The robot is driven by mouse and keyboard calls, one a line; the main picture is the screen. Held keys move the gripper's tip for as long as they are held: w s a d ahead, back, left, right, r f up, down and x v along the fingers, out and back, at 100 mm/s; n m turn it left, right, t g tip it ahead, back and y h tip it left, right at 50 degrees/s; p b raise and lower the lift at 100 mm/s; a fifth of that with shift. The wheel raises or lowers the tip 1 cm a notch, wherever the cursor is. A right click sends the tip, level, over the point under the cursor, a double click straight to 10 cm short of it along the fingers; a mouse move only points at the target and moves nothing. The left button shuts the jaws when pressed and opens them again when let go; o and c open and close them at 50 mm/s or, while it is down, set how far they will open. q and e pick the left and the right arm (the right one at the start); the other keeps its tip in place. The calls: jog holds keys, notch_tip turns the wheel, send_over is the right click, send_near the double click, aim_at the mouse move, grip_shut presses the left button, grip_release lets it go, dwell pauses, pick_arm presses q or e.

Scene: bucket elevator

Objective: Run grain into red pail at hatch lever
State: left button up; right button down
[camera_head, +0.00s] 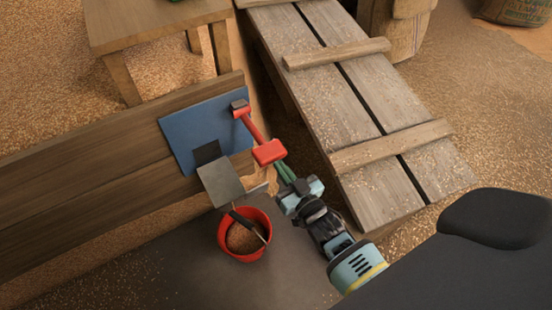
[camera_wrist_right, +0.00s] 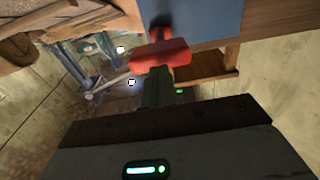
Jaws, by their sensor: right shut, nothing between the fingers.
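The red hatch lever (camera_head: 268,151) sticks out from a blue plate (camera_head: 190,140) on the plank wall. Its block-shaped red grip also shows in the right wrist view (camera_wrist_right: 160,55). My right gripper (camera_head: 285,173) is shut and empty, with its green fingers just below the grip; I cannot tell whether they touch it. The gripper shows under the grip in the right wrist view (camera_wrist_right: 157,88). The red pail (camera_head: 226,243) stands upright below the grey spout (camera_head: 221,181), with brown grain (camera_head: 243,238) inside and a dark handle across its top. My left gripper is out of view.
A sloping plank ramp (camera_head: 375,120) with cross battens lies right of the lever. A wooden table (camera_head: 150,22) stands at the upper left, and a sack (camera_head: 515,10) at the upper right. Grain is scattered over the floor. The dark surface left of the pail is clear.

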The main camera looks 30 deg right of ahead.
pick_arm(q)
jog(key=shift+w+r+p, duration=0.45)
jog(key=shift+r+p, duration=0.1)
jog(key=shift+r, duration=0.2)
pick_arm(e)
jog(key=s, duration=0.6)
jog(key=shift+d+f, duration=0.15)
jog(key=shift+f, duration=0.15)
